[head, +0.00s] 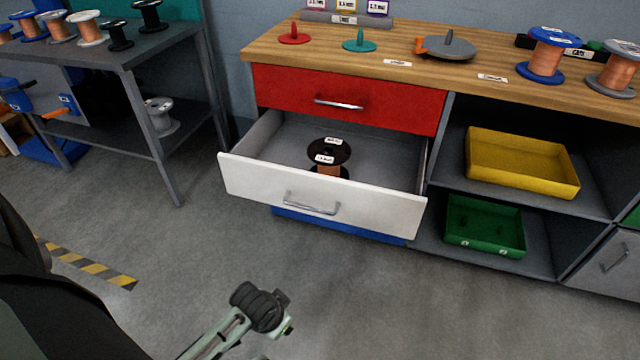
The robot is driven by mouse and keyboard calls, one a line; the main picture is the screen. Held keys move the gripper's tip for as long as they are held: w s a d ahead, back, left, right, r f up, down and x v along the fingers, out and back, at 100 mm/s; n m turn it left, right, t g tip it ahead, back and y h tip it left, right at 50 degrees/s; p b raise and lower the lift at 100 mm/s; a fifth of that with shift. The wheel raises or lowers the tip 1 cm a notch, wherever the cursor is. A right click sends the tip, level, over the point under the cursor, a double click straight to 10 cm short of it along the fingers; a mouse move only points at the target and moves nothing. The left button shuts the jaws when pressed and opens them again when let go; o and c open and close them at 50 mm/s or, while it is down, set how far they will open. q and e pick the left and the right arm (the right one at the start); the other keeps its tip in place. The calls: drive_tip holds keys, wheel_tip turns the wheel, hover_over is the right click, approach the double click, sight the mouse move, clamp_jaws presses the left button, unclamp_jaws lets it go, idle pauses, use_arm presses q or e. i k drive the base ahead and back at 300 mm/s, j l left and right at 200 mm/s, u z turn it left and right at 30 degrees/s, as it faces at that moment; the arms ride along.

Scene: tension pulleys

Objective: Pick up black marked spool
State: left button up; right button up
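A black spool (343,150) with copper wire stands upright in the open white drawer (235,176). Two white labels show on it, too small to read with certainty. Its lower flange is partly visible. My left gripper (262,307) is at the bottom of the head view, over the floor in front of the drawer and well apart from the spool. Its dark fingers are seen bunched together, and I cannot tell whether they are open or shut. My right gripper is not in view. Two more black spools stand on the left table, one of them here (120,36).
The white drawer juts out below a shut red drawer (290,90). The wooden worktop (300,55) carries colored spindles and spools. A yellow tray (520,160) and green tray (484,226) sit on shelves at right. The grey table (150,50) stands left. Floor in front is clear.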

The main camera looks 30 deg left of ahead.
sight(329, 164)
drive_tip(key=i+l+u, duration=0.15)
drive_tip(key=u, duration=0.8)
drive_tip(key=i+l+u, duration=0.2)
drive_tip(key=l+u, duration=0.25)
drive_tip(key=l, duration=0.2)
drive_tip(key=i+l+u, duration=0.2)
drive_tip(key=l, duration=0.15)
drive_tip(key=k, duration=0.1)
